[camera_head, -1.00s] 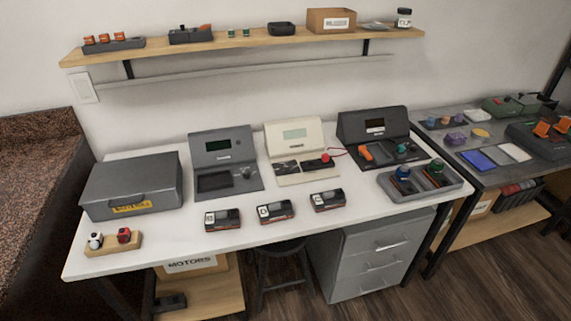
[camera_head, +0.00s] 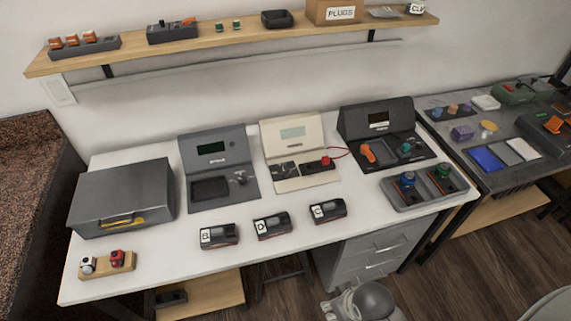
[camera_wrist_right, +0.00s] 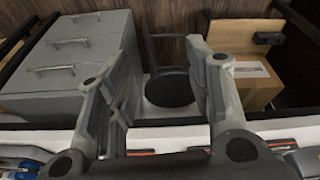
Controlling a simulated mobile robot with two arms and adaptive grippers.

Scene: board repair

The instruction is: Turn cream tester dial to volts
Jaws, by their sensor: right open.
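The cream tester (camera_head: 290,133) stands upright at the middle back of the white table, with a small screen on its sloped face. Its base carries a dark panel (camera_head: 284,169) and a dark strip with a red part (camera_head: 325,162) and a red wire. The dial's setting is too small to read. My right gripper (camera_head: 343,303) shows at the bottom edge of the head view, low in front of the drawers, well away from the tester. In the right wrist view my right gripper (camera_wrist_right: 167,75) is open and empty. My left gripper is not in view.
Three small labelled meters (camera_head: 272,225) lie along the table's front. A grey tester (camera_head: 214,152) stands left of the cream one, a black tester (camera_head: 378,118) right. A grey tray (camera_head: 410,201) sits front right. Drawers (camera_wrist_right: 75,60) and a stool (camera_wrist_right: 170,90) are below.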

